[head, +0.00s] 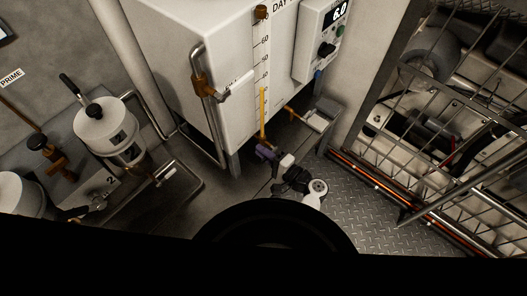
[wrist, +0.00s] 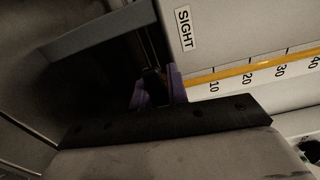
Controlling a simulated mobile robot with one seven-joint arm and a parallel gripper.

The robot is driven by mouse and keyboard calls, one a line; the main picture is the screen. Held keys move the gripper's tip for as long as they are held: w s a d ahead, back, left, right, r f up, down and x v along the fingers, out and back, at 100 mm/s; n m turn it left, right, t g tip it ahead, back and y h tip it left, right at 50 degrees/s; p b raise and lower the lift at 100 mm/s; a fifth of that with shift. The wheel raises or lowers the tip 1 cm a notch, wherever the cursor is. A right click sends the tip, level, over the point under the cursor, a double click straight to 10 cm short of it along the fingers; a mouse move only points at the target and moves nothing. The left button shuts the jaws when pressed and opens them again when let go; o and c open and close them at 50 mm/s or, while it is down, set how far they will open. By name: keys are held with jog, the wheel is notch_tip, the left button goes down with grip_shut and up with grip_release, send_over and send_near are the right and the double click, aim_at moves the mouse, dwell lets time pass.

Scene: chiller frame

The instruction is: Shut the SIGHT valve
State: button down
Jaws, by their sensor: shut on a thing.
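The SIGHT label (wrist: 184,28) is on the white tank's face in the wrist view, beside the gauge scale (wrist: 262,74) with its yellow-orange column. In the head view the yellow column (head: 263,103) runs down the tank front. My gripper (head: 265,151), with purple fingers, is at the column's lower end, just below the tank. In the wrist view my gripper (wrist: 156,90) is shut around a small dark piece, which looks like the SIGHT valve's handle (wrist: 155,84). The valve body is mostly hidden by the fingers and shadow, so its setting cannot be told.
The white day tank (head: 225,45) is above and behind my gripper. A brass valve with a pale lever (head: 235,84) is on its left pipe. A small grey tray (head: 322,114) is close on the right. A wire cage (head: 450,110) stands farther right. Filter canisters (head: 108,130) stand left.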

jog(key=shift+r, duration=0.25)
jog(key=c, duration=1.4)
grip_release()
jog(key=shift+d+f, duration=0.1)
jog(key=b+v, duration=0.3)
jog(key=v, duration=1)
jog(key=shift+s+d, duration=0.25)
